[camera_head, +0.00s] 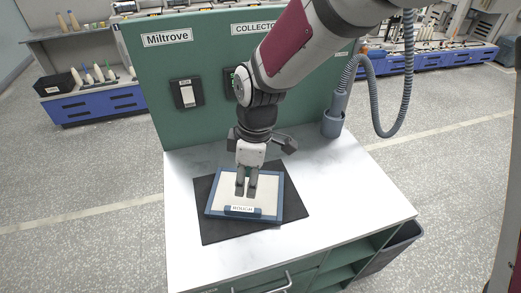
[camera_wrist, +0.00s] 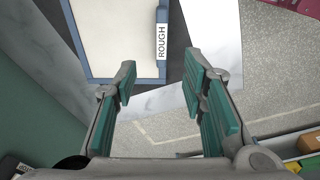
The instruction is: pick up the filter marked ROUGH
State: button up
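The filter (camera_head: 266,194) marked ROUGH is a flat cream panel in a blue frame. It lies on a black mat (camera_head: 215,228) on the white worktop. Its label and blue tab (camera_head: 240,210) are on the near edge in the head view. In the wrist view, the filter (camera_wrist: 108,35) fills the upper left, with the ROUGH label (camera_wrist: 161,40) on its right edge. My gripper (camera_head: 246,192) points down over the filter near the tab. In the wrist view, my gripper (camera_wrist: 162,76) is open, with nothing between its fingers; the tab shows just beyond the fingertips.
A green back panel (camera_head: 200,60) with switches stands behind the worktop (camera_head: 340,220). A grey hose (camera_head: 380,130) ends in a cup at the worktop's right rear. The worktop right of the mat is clear. A dark bin (camera_head: 395,245) hangs at the right side.

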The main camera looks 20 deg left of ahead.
send_over(243, 209)
jog(key=f, duration=0.7)
jog(key=shift+w+d+f+p, duration=0.2)
jog(key=shift+d+p, duration=0.1)
jog(key=shift+d, duration=0.1)
jog(key=shift+s+a+f+p, duration=0.1)
jog(key=shift+a+f+p, duration=0.1)
jog(key=shift+f, duration=0.65)
jog(key=shift+s+a+f+p, duration=0.1)
jog(key=shift+f+p, duration=0.05)
jog(key=shift+f, duration=0.7)
jog(key=shift+a+f+p, duration=0.1)
jog(key=shift+f+p, duration=0.1)
jog(key=shift+f, duration=0.65)
grip_shut()
